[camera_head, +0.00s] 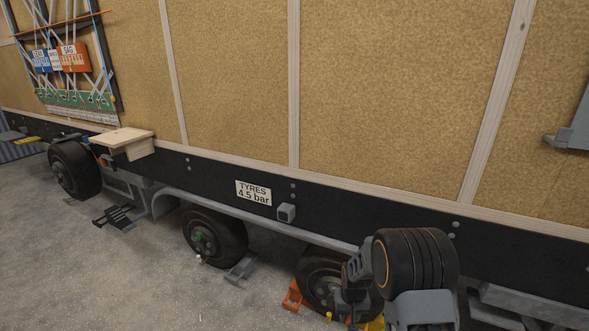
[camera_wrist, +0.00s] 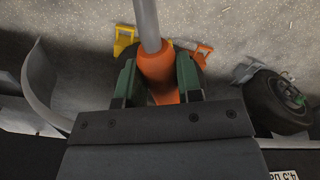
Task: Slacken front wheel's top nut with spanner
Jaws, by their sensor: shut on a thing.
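My gripper (camera_wrist: 157,75) is shut on the orange grip of a tool with a straight grey shaft (camera_wrist: 147,22), which I take to be the spanner. The shaft runs out of the top of the wrist view, so its working end is hidden. In the head view my arm covers the gripper and part of the right-hand wheel (camera_head: 318,284). That wheel's hub shows only partly, and its top nut cannot be made out. The middle wheel (camera_head: 215,237) shows a green detail at its hub; it also shows in the wrist view (camera_wrist: 272,108). Another wheel (camera_head: 75,168) stands far left. Which is the front one is not marked.
Orange (camera_head: 293,296) and yellow (camera_wrist: 124,40) chocks sit by the right-hand wheel. A grey chock (camera_head: 240,270) lies beside the middle wheel. A wooden step (camera_head: 123,139) juts out at left. The dark chassis rail carries a tyre-pressure sign (camera_head: 253,193). The concrete floor is open at lower left.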

